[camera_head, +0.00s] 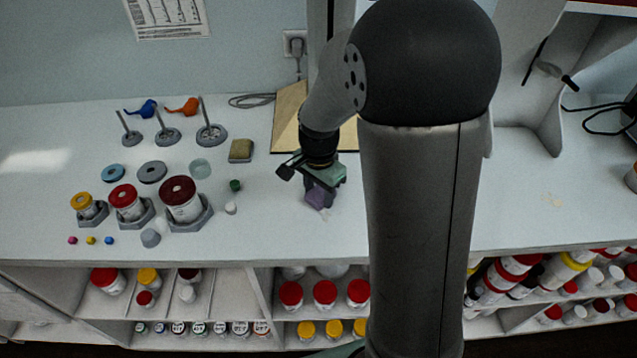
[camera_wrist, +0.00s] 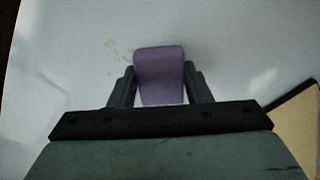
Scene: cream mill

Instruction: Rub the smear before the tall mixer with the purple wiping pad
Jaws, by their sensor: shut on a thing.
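My gripper (camera_head: 321,188) is shut on the purple wiping pad (camera_head: 317,198) and holds it low at the counter, right of the jars. In the wrist view the pad (camera_wrist: 158,72) sits between both fingers of my gripper (camera_wrist: 160,86). A faint tan smear (camera_wrist: 116,46) lies on the white surface just left of the pad's far end. Whether the pad touches the surface is unclear. Another pale tan smear (camera_head: 553,200) lies on the counter at the right. My arm hides much of the middle, and I cannot tell which upright thing is the tall mixer.
Red-lidded jars (camera_head: 127,202) in grey holders stand on the left of the counter (camera_head: 60,150). A yellow-brown sponge (camera_head: 241,150), a small green-topped item (camera_head: 235,185) and a wooden board (camera_head: 288,118) are near my gripper. Shelves with bottles (camera_head: 325,292) are below the front edge.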

